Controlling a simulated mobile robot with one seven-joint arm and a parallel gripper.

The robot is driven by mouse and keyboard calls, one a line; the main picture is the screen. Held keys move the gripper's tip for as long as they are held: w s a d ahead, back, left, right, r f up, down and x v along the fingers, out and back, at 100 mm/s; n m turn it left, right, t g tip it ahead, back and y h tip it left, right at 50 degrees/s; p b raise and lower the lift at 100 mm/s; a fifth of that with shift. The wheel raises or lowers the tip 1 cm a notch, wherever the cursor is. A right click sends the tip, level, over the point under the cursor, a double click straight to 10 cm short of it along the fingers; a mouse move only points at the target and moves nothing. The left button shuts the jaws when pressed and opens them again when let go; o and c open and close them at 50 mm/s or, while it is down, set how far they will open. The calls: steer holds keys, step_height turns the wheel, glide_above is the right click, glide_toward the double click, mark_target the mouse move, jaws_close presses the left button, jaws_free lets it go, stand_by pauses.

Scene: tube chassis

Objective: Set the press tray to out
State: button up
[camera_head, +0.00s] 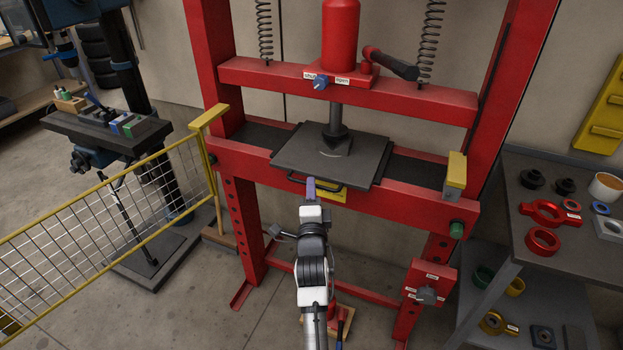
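The press tray (370,160) is a flat dark grey plate on the red press's lower beam, under the vertical ram (336,128). Its front part overhangs the beam's front side. A black bar handle (333,187) runs along the tray's front edge, above a yellow label (333,197). My gripper (311,183), with purple fingers, reaches up from below and overlaps the handle's left-middle part in this view. I cannot tell whether it touches or grips the handle. The fingers are seen nearly end-on, and their gap is hidden.
Yellow blocks stand at the left (209,118) and right (456,170) of the press beam. A yellow mesh fence (110,215) is at left. A grey bench (520,190) with red rings is at right. A red control box (430,285) hangs low on the right post.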

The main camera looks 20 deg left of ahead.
steer(key=shift+x, duration=1.4)
steer(key=shift+c, duration=0.2)
jaws_close()
